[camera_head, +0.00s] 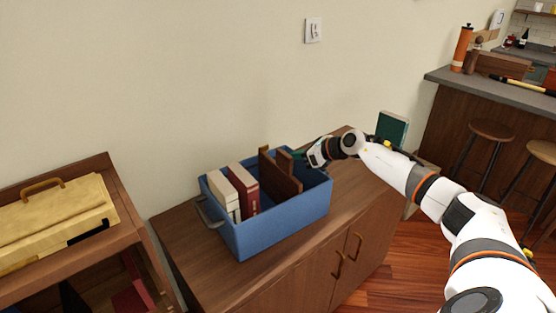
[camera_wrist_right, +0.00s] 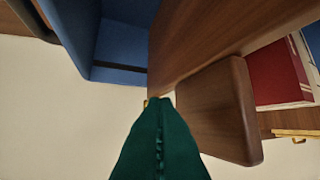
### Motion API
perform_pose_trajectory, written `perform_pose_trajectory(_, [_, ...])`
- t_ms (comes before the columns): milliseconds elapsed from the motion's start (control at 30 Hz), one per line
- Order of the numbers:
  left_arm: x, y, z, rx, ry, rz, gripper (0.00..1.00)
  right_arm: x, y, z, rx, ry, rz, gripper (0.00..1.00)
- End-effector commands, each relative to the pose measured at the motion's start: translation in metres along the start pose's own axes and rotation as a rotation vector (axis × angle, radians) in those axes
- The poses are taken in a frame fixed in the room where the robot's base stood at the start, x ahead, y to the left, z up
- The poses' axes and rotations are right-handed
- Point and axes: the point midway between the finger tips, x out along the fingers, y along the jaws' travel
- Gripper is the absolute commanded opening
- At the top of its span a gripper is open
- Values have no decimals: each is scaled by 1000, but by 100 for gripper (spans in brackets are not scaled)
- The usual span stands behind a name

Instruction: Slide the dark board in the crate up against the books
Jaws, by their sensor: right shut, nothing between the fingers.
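The blue crate (camera_head: 285,228) stands on a wooden cabinet. The dark brown board (camera_head: 280,180) stands upright inside it, right of the books, with a gap between them. A cream book (camera_head: 223,193) and a red book (camera_head: 243,187) stand at the crate's left. My right gripper (camera_head: 300,157) is shut and empty at the crate's back right, beside the board. In the right wrist view its green fingers (camera_wrist_right: 160,105) are together close to the board (camera_wrist_right: 205,40) and a smaller brown panel (camera_wrist_right: 218,110); contact is unclear. The red book (camera_wrist_right: 278,75) shows beyond. My left gripper is not in view.
The cabinet top (camera_head: 185,240) is clear left of the crate. A green book (camera_head: 392,128) stands to the right, behind my right arm. A wooden shelf unit with a tan case (camera_head: 55,220) is at the far left. The wall is behind the crate.

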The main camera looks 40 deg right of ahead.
Motion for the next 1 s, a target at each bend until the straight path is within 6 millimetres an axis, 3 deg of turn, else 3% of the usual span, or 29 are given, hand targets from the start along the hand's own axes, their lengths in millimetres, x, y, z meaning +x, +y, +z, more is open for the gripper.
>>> perform_pose_trajectory(1000, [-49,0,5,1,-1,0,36,16,-47,-10,1,-3,-6,0])
